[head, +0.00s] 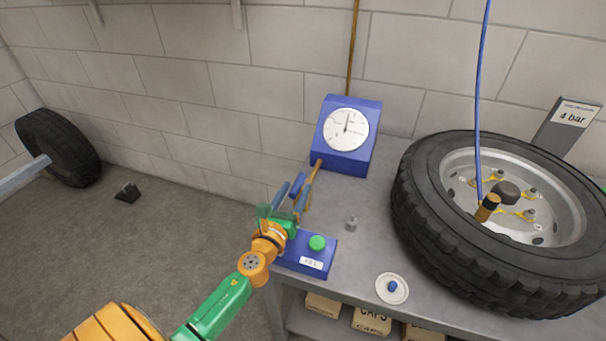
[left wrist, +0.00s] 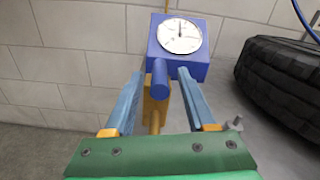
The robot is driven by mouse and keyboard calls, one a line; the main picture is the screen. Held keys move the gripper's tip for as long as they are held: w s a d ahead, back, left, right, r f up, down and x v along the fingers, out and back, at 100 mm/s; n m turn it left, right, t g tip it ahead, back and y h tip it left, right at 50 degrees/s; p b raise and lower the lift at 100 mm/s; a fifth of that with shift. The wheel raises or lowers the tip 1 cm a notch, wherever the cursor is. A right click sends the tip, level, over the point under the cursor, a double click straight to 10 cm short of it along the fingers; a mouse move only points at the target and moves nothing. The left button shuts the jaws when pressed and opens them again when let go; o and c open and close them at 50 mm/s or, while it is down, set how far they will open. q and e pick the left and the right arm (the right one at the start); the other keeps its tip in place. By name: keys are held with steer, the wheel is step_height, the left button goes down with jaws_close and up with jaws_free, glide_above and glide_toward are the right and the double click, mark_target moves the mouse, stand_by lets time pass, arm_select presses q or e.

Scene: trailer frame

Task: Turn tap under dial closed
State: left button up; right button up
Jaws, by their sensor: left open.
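The dial (head: 346,130) is a white round gauge on a blue box, its needle pointing about straight up; it also shows in the left wrist view (left wrist: 180,36). Below it is the brass tap (left wrist: 155,106) with a blue handle (left wrist: 159,78). A brass pipe (head: 317,172) leads from the box toward the tap in the head view. My left gripper (head: 292,190) is open, its two blue fingers on either side of the handle in the left wrist view. Gaps show beside the handle; the depth of overlap is unclear. My right gripper is not in view.
A blue box with a green button (head: 317,243) sits just below my left gripper. A large tyre (head: 425,235) fills the bench's right side. A small grey valve piece (head: 351,223) and a white dish (head: 380,292) with a blue cap lie on the bench (head: 352,260).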

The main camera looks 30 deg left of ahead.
mark_target(301, 176)
arm_select(q)
steer(key=x, duration=0.5)
steer(key=shift+f, duration=0.1)
jaws_close()
stand_by(1.2)
